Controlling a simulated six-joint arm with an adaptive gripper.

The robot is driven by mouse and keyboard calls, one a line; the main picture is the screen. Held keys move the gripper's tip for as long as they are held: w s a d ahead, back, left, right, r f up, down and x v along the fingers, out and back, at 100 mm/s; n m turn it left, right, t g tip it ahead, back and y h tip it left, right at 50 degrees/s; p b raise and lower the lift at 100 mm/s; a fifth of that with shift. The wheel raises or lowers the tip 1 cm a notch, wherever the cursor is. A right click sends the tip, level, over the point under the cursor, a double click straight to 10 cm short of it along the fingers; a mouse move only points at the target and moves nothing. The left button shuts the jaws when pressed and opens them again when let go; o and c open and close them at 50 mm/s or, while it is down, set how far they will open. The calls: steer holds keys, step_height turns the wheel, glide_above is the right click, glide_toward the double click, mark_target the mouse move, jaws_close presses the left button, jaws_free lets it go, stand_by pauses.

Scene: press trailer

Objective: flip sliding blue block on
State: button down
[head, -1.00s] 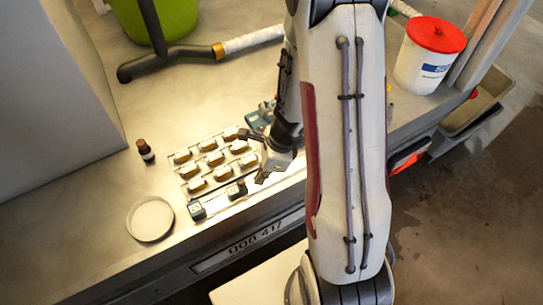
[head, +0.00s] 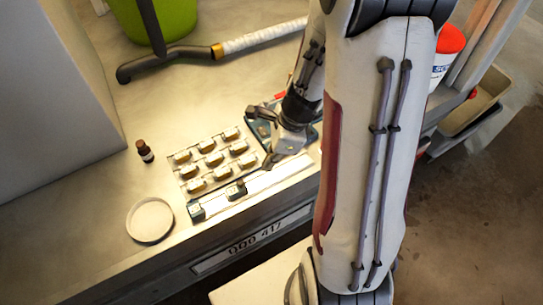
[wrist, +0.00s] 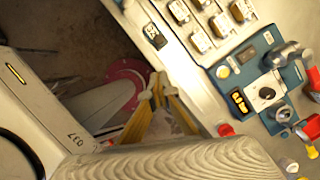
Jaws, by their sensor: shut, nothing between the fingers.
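A white strip runs along the front of the bench in the head view. My gripper (head: 268,169) is shut and empty, just right of the nearer dark block. It also shows in the wrist view (wrist: 160,88).
Several cream-and-metal switches (head: 208,160) stand in rows behind the strip. A small brown bottle (head: 145,150) and a round pale dish (head: 150,220) stand to the left. A pipe with a wrapped handle (head: 262,38) lies at the back.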

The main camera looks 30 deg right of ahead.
steer(key=shift+v, duration=1.05)
steer(key=s+a+r+n+t+h, duration=0.1)
steer(key=s+a+r+n, duration=0.1)
steer(key=r+n, duration=0.5)
steer(key=s+a+r+n+t+h, duration=0.1)
steer(key=s+a+r+n, duration=0.1)
steer(key=s+r+n, duration=0.3)
steer(key=s+a+r+n+t+h, duration=0.1)
steer(key=s+a+r+n+t, duration=0.1)
steer(key=r+n, duration=0.8)
steer(key=shift+s+a+n, duration=0.55)
steer(key=shift+s+n, duration=0.15)
steer(key=shift+s, duration=0.55)
